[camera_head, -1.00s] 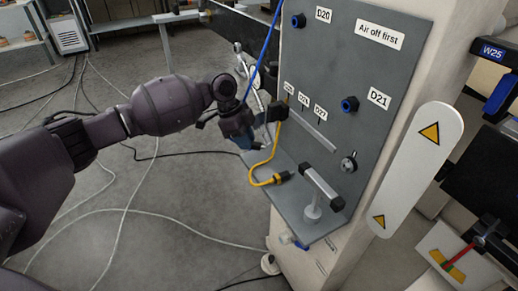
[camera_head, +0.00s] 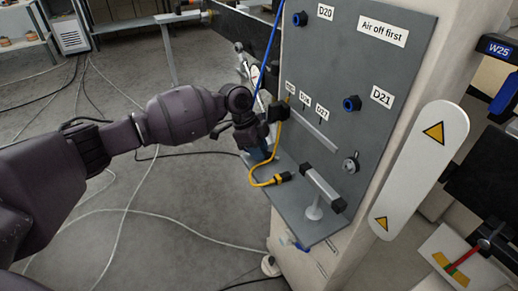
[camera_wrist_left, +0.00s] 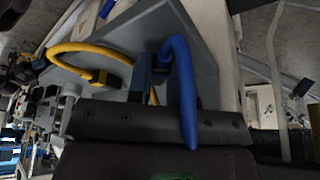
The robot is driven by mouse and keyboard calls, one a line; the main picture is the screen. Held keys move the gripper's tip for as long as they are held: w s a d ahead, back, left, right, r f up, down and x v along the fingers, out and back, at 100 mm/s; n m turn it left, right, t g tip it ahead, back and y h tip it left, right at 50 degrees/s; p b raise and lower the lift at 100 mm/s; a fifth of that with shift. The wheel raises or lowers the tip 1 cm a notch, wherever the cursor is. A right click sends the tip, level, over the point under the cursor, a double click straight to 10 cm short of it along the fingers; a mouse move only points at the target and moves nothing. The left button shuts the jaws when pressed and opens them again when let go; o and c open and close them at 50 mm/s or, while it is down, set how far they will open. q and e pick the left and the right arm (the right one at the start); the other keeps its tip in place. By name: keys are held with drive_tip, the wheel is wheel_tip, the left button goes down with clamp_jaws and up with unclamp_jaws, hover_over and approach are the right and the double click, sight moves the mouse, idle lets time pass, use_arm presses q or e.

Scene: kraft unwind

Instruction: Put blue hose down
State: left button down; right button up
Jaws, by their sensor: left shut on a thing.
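The blue hose (camera_head: 268,50) hangs down along the left edge of the grey panel and ends at my left gripper (camera_head: 262,151). In the left wrist view the blue hose (camera_wrist_left: 183,85) bends over between the fingers of the left gripper (camera_wrist_left: 165,75), which is shut on it near its end. The hose's tip is mostly hidden by the gripper. The left gripper is low at the panel's left side, close to the grey ledge (camera_head: 300,222). I cannot tell whether the hose end touches the ledge. My right gripper is not in view.
A yellow hose (camera_head: 262,182) with a black connector lies just below the gripper. The grey panel (camera_head: 335,75) has blue-ringed ports D20 (camera_head: 300,19) and D21 (camera_head: 352,104). A handle on a post (camera_head: 322,187) stands on the ledge. Cables cross the floor at left.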

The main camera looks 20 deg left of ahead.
use_arm(q)
drive_tip(key=shift+s+f, duration=0.2)
drive_tip(key=shift+f, duration=0.5)
drive_tip(key=c, duration=1.2)
unclamp_jaws()
drive_tip(key=shift+f, duration=0.2)
drive_tip(key=shift+o, duration=0.9)
drive_tip(key=shift+f, duration=0.15)
drive_tip(key=shift+d, duration=0.1)
drive_tip(key=shift+s+f, duration=0.1)
drive_tip(key=shift+r, duration=0.4)
drive_tip(key=p+v, duration=0.2)
drive_tip(key=v, duration=1.1)
drive_tip(key=shift+w+r, duration=0.35)
drive_tip(key=shift+r, duration=0.05)
